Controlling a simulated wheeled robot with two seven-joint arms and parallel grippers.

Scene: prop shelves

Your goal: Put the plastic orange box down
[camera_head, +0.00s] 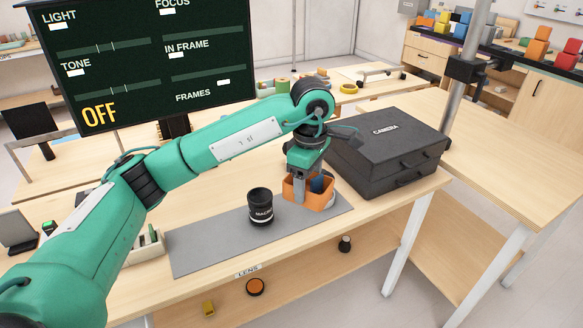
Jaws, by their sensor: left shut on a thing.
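The orange plastic box (319,200) is an open-topped bin with a dark blue thing inside. It is at the right end of the grey mat (215,243) on the wooden table. My left gripper (299,190) comes down from above and is shut on the box at its left side. The box looks upright. It is at or just above the mat; I cannot tell whether it touches. My right gripper is not in view.
A black CAMERA case (385,150) lies close behind and right. A large dark screen (150,55) stands behind my arm. The mat's left part is clear.

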